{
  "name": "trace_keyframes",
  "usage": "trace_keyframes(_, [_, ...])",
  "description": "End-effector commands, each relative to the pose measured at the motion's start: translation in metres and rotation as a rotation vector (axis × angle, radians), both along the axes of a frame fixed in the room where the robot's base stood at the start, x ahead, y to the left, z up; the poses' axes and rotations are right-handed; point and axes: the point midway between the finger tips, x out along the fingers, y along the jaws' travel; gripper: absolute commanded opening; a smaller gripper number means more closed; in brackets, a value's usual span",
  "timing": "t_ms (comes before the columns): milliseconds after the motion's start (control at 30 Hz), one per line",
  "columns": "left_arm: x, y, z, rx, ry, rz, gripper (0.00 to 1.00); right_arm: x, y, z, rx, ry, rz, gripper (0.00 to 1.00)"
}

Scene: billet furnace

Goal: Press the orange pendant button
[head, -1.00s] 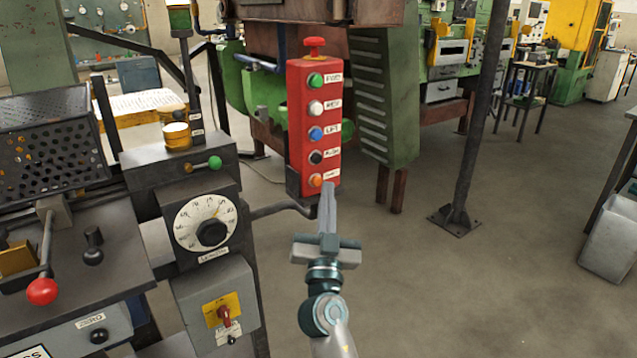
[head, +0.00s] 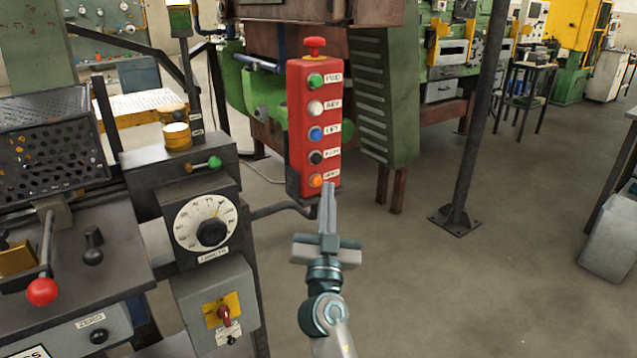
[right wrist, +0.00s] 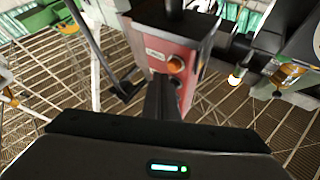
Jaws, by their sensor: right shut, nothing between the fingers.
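The red pendant box (head: 327,110) hangs upright in the middle of the head view, with several buttons in a column and a red mushroom knob on top. The orange button (head: 316,181) is the lowest, with a white label beside it. It also shows in the right wrist view (right wrist: 176,65) on the red box face. My right gripper (head: 328,187) is shut and empty, its fingertips just below and to the right of the orange button in the head view. In the right wrist view the dark fingers (right wrist: 161,85) end just below the button. Contact cannot be told. My left gripper is out of view.
A grey machine with a dial (head: 211,232), a red-knobbed lever (head: 41,291) and a yellow switch plate (head: 222,309) stands at the left. A dark post (head: 474,130) stands to the right of the pendant. Open floor lies at the right.

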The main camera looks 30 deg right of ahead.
Motion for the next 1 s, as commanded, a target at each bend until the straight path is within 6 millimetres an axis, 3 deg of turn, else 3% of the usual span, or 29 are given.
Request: trace_keyframes(1000, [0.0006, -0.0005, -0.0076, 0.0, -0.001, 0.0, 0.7, 0.0084, 0.0007, 0.0003, 0.0, 0.0, 0.0, 0.0])
